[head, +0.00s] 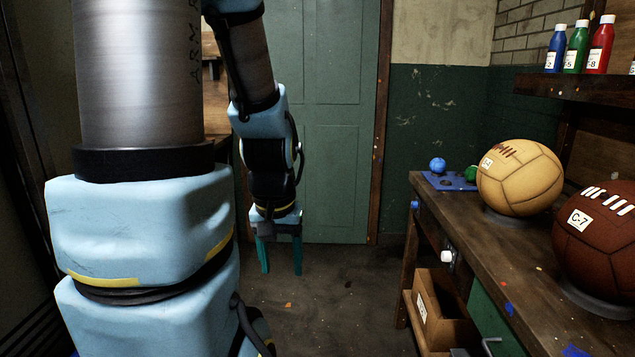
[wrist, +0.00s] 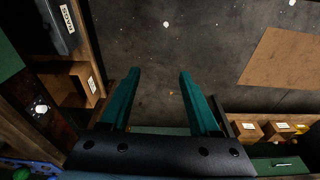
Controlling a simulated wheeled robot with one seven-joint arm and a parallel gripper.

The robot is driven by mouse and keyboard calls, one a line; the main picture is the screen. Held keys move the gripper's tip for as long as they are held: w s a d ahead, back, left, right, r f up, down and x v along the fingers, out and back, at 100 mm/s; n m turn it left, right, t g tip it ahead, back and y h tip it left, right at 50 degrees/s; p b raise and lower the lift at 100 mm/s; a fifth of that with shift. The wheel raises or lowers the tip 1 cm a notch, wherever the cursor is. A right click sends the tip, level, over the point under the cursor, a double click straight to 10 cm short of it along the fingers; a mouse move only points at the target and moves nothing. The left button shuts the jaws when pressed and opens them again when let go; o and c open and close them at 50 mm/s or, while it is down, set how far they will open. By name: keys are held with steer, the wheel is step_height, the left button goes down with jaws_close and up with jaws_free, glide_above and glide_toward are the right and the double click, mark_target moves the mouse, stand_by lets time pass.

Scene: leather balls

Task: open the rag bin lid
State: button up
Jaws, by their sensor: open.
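A dark grey box with a pale label (wrist: 58,28), its lettering turned and appearing to read RAGS, is at the upper left of the wrist view, cut off by the frame edge. I take it to be the rag bin; I cannot tell whether its lid is open or shut. I cannot make it out in the head view. My gripper (head: 280,270) hangs over the floor in front of the green door. In the wrist view its teal fingers (wrist: 160,74) are spread with only bare floor between them, to the right of and apart from the dark box.
The workbench (head: 445,212) on the right carries a tan ball (head: 520,178) and a brown ball (head: 600,235). A wooden box (head: 428,305) sits low beneath it, and a white knob (head: 447,256) sticks out. A brown sheet (wrist: 285,70) lies on the floor.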

steer(key=shift+r, duration=0.7)
